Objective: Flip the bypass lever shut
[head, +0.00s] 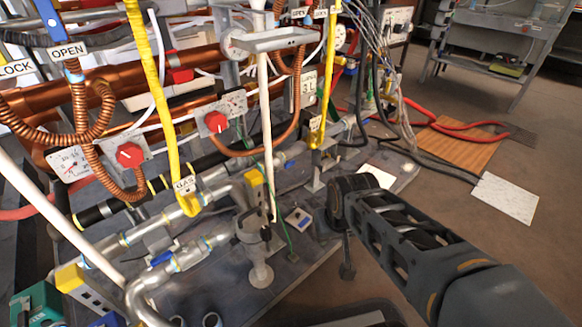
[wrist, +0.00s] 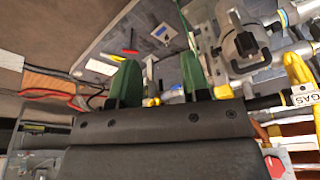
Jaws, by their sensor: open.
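I cannot tell for certain which part is the bypass lever. In the head view, a small blue handle (head: 160,258) sits on the silver pipes at lower left. A grey clamp-like fitting (head: 250,228) stands on the dark base plate right of these pipes; a similar fitting shows in the wrist view (wrist: 245,45). My gripper (wrist: 160,78) shows in the wrist view with two green fingers spread apart and nothing held between them. Its fingertips are not clear in the head view, where my dark arm reaches in from the lower right.
Copper pipes (head: 196,78), red knobs (head: 130,155) and yellow gas hoses (head: 150,80) crowd the left. Red hose (head: 460,130) and a wooden board (head: 450,145) lie on the floor at right.

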